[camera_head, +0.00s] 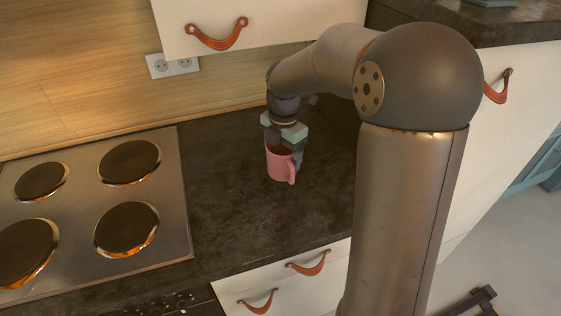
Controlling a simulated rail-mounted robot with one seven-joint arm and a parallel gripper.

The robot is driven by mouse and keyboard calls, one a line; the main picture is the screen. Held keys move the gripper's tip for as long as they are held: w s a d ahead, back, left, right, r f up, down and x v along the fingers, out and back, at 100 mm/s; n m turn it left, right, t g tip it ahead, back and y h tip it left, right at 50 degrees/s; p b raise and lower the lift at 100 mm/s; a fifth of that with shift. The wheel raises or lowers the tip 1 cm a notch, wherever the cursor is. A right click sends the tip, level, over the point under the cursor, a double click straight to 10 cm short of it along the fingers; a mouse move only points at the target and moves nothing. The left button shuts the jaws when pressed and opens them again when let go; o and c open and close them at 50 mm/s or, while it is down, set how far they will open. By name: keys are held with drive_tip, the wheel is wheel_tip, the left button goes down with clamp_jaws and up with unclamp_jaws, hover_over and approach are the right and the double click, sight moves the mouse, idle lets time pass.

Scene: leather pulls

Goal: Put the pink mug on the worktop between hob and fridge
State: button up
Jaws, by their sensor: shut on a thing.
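The pink mug (280,165) is upright, at the dark worktop (240,219) between the hob and the tall white unit on the right. Its handle points toward the front right. My gripper (284,146) comes down from above and is shut on the mug, with its fingers at the mug's rim and right side. The fingertips are partly hidden by the mug. The mug's base looks to be at the worktop surface, but I cannot tell for certain whether it touches.
The hob (172,213) with several round plates lies to the left. A white wall cupboard (178,40) with a leather pull hangs above. A socket (172,65) is on the wooden back wall. White drawers (285,284) are below the front edge. Worktop left and in front of the mug is clear.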

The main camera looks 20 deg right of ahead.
sight(280, 164)
drive_tip(key=shift+w+a+f, duration=0.1)
drive_tip(key=shift+a+f, duration=0.05)
drive_tip(key=shift+f, duration=0.8)
drive_tip(key=shift+w+a+f, duration=0.1)
drive_tip(key=shift+f, duration=0.8)
drive_tip(key=shift+s, duration=0.1)
drive_tip(key=shift+f, duration=0.2)
drive_tip(key=o, duration=1.2)
wheel_tip(280, 164, up, 12)
drive_tip(key=s+f+m, duration=0.4)
drive_tip(key=s+m, duration=0.8)
drive_tip(key=s+f+m, duration=0.4)
drive_tip(key=s+m, duration=0.8)
drive_tip(key=s, duration=0.1)
drive_tip(key=shift+a+f, duration=0.2)
drive_tip(key=shift+a, duration=0.15)
